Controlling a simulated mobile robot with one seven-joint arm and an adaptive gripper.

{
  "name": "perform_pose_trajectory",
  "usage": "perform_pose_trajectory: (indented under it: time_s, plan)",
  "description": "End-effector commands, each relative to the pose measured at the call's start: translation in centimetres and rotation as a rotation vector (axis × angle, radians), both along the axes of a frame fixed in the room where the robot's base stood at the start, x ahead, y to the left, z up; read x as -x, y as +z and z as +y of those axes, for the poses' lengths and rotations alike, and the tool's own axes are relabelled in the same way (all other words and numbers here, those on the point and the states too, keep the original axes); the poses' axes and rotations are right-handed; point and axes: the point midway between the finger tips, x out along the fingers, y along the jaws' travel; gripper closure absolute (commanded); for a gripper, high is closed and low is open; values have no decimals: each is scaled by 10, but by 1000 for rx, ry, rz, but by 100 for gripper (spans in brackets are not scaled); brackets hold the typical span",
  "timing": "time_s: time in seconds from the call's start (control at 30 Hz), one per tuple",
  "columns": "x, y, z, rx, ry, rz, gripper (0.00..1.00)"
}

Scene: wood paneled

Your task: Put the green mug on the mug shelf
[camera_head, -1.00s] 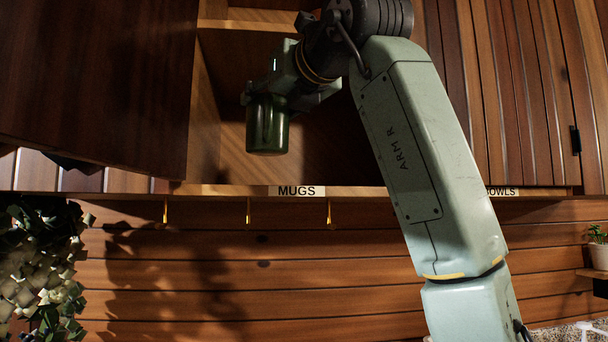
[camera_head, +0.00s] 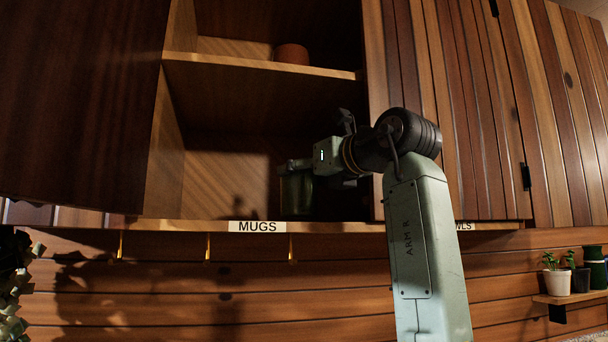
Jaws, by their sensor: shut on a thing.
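The green mug (camera_head: 297,196) is inside the lower compartment of the open cabinet, dark and partly in shadow. My gripper (camera_head: 296,170) is shut on it at its top. The mug looks upright, with its bottom close to the shelf board; I cannot tell whether it touches. The mug shelf (camera_head: 190,225) is the lower board, with a "MUGS" label (camera_head: 257,227) on its front edge. My wrist hides part of the compartment's right side.
An open dark door (camera_head: 75,100) stands at the left. A reddish-brown pot or cup (camera_head: 291,54) sits on the upper shelf (camera_head: 260,67). The cabinet to the right is closed. The lower compartment's left part is clear. Potted plants (camera_head: 557,281) stand on a small shelf at the lower right.

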Motion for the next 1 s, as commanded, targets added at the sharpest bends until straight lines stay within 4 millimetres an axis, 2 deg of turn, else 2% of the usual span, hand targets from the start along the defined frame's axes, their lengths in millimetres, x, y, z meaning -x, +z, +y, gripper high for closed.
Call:
perform_pose_trajectory:
  time_s: [0.5,0.53,0.67,1.0]
  plan:
    - [1,-11,0,-2,-2,-3,86]
    - [1,-11,0,-2,-2,-1,43]
    - [1,-10,0,-2,-1,-1,35]
    - [1,-6,1,-1,0,-2,35]
